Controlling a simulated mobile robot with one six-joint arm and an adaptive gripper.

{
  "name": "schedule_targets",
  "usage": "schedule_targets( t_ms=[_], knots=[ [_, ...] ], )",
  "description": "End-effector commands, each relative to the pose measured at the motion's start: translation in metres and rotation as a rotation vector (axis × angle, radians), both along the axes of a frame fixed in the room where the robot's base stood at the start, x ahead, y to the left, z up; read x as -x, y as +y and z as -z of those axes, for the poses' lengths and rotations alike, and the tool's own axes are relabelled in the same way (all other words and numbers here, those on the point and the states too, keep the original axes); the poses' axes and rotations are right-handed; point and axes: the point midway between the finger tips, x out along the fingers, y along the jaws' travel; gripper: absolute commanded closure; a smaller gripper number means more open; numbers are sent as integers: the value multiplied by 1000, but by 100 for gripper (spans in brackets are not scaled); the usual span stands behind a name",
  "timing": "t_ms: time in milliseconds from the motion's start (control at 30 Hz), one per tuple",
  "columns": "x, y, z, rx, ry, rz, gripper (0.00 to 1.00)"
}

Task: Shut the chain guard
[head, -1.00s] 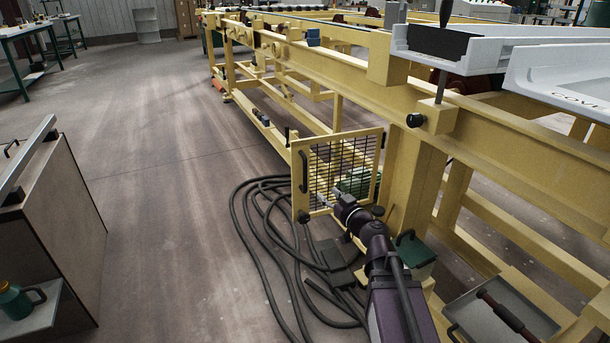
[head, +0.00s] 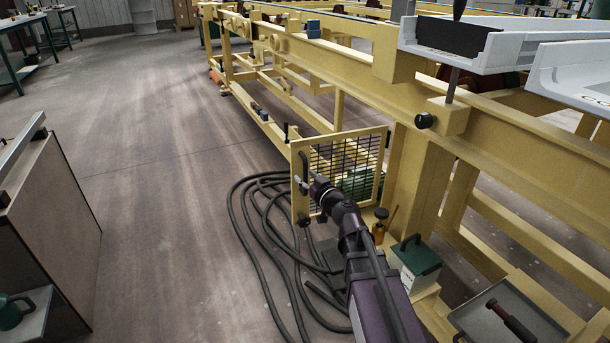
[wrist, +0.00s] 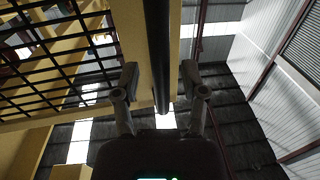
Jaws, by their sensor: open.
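The chain guard (head: 345,153) is a yellow-framed panel with black mesh on the side of the long yellow machine. It stands swung out from the machine at an angle, its right edge near a thick yellow post. A black handle (head: 303,168) is on its left upright. My gripper (head: 313,188) is in front of the guard, at the handle's lower end. In the wrist view my gripper (wrist: 160,84) is open, its fingers on either side of the dark handle bar (wrist: 157,35). Contact cannot be told. The mesh (wrist: 55,60) fills the upper left there.
Black hoses (head: 245,225) lie looped on the floor left of my arm. A green-lidded box (head: 415,260) and a grey tray (head: 510,318) are right of my arm. A cabinet (head: 50,215) stands far left.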

Motion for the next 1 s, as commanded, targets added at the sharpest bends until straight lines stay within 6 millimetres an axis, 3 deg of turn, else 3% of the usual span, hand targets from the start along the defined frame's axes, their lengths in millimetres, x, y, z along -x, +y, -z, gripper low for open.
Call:
schedule_targets(
  t_ms=[367,567,1000],
  knots=[
    [-1,3,0,0,0,-1,45],
    [-1,3,0,0,0,-1,98],
    [-4,5,0,0,0,5,100]
  ],
)
